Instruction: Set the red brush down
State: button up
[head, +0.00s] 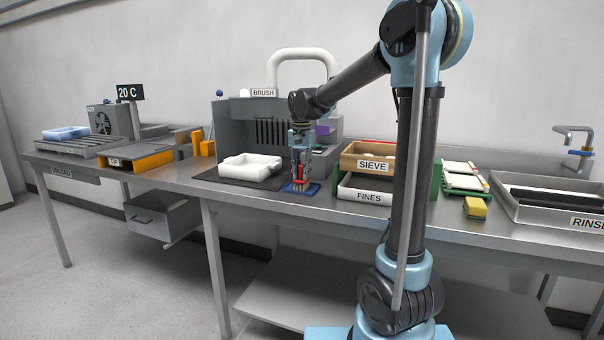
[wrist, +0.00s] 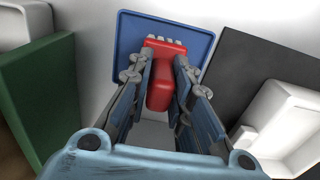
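The red brush (wrist: 160,88) is between the two fingers of my gripper (wrist: 163,68), which look closed on its handle from both sides. Its pale bristles (wrist: 165,40) show at the far end, over a blue square pad (wrist: 132,30). In the head view my gripper (head: 301,162) points down at the bench, with the red brush (head: 299,184) low beneath it at the blue pad (head: 314,187). I cannot tell whether the brush touches the pad.
A white tray (head: 250,168) on a dark mat (head: 211,175) is just left of the pad. Close on the right are the SIEVE box (head: 350,162) and the FINES tray (head: 350,193), with green sides. A grey booth marked BRUSH (head: 228,120) stands behind.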

jog(key=shift+o, duration=1.1)
notch_tip(320, 180, up, 12)
jog(key=shift+r, duration=0.1)
